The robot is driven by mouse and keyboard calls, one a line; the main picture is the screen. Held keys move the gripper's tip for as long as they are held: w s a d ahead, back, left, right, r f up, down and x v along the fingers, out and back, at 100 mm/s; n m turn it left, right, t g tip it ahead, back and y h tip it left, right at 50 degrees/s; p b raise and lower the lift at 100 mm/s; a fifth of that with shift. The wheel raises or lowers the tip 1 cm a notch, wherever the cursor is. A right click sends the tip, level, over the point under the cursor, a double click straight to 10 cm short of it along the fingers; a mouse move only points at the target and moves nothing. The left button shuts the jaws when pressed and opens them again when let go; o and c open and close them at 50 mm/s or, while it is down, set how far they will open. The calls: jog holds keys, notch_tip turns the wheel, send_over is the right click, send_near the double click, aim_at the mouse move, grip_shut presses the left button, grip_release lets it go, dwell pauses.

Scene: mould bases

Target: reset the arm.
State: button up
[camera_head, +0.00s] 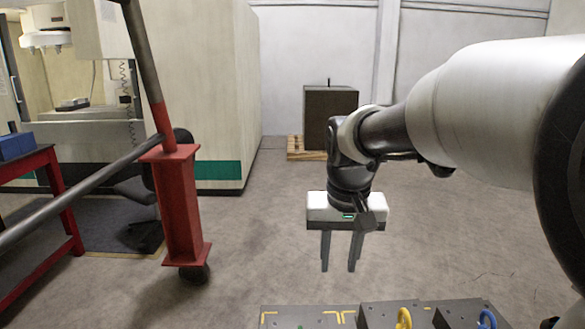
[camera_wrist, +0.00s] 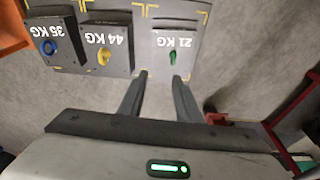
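My gripper (camera_head: 338,268) hangs pointing down with its two fingers apart and nothing between them. It is in front of and above the dark board with the mould bases. In the wrist view the fingertips (camera_wrist: 160,76) show below the mould base marked 21 KG (camera_wrist: 185,48), which has a green ring. To its left are the mould base marked 44 KG (camera_wrist: 118,62) with a yellow ring and the one marked 35 KG (camera_wrist: 72,62) with a blue ring. In the head view the bases are cut off by the bottom edge.
The dark board (camera_head: 275,316) has yellow corner marks. A red post (camera_head: 180,205) with a grey bar stands at left, beside a red table (camera_head: 62,200). A large machine (camera_head: 210,90) stands behind. A dark block (camera_head: 328,115) sits on a pallet at the back. The middle floor is clear.

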jog(key=s+d+t, duration=0.2)
jog(key=s+d, duration=0.1)
jog(key=s, duration=0.6)
jog(key=s+d+t, duration=0.1)
jog(key=s+d, duration=0.1)
jog(key=s, duration=0.7)
notch_tip(320, 180, up, 21)
jog(key=p, duration=1.9)
jog(key=shift+w+p, duration=0.2)
jog(key=shift+p, duration=0.2)
